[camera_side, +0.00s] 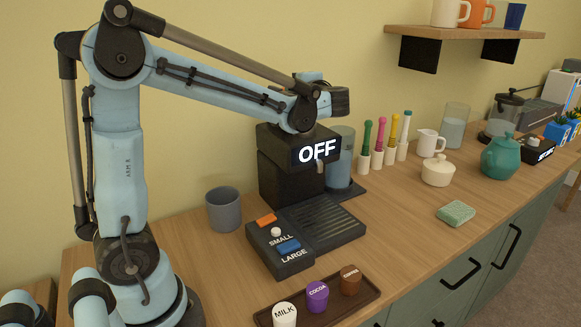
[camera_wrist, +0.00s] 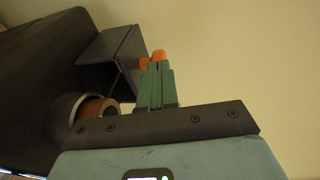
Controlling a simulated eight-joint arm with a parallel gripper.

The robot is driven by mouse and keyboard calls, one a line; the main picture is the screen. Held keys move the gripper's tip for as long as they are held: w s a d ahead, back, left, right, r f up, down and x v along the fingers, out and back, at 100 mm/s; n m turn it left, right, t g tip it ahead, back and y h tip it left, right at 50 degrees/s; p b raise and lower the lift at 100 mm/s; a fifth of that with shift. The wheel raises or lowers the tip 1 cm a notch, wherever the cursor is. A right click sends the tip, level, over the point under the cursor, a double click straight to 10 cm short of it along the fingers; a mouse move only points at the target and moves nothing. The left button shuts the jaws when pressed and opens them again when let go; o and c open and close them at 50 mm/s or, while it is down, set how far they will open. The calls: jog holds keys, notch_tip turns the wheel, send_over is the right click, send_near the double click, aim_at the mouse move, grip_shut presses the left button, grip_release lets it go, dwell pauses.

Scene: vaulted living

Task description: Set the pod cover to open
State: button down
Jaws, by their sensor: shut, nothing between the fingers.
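The black coffee machine (camera_side: 275,178) stands on the counter with a display reading OFF. My wrist is above and behind its top, and it hides the pod cover in the side view. In the wrist view the dark machine body (camera_wrist: 60,50) fills the left. A dark angled panel, which looks like the pod cover (camera_wrist: 112,58), juts from it. Below the panel is a round pale rim with something brown inside (camera_wrist: 95,108). My gripper (camera_wrist: 155,60) is shut and empty, its orange tips close to the panel's right edge. I cannot tell whether they touch.
The button base (camera_side: 278,248) with SMALL and LARGE labels is in front of the machine. A grey mug (camera_side: 223,210) stands left. A tray (camera_side: 350,312) holds milk, cocoa and brown pods. Several colored-handled utensils (camera_side: 378,160) stand right of the machine. A shelf (camera_side: 460,32) hangs at upper right.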

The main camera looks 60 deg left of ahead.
jog(key=shift+a, duration=0.25)
jog(key=v, duration=1.4)
jog(key=s+f+h, duration=0.1)
jog(key=f+h, duration=0.1)
jog(key=f, duration=0.1)
jog(key=s+f+t+h, duration=0.1)
jog(key=s+f+h, duration=0.1)
jog(key=f, duration=0.1)
jog(key=s+f+h, duration=0.1)
jog(key=f+h, duration=0.2)
jog(key=shift+s+f+m, duration=0.2)
jog(key=shift+s+m, duration=0.2)
jog(key=s+d+f+n+t+h, duration=0.2)
jog(key=s+d+f+t+h, duration=0.1)
jog(key=d+f+h, duration=0.4)
jog(key=shift+s+d+n+t+h, duration=0.3)
jog(key=shift+s+d+h, duration=0.4)
jog(key=shift+d+h, duration=0.25)
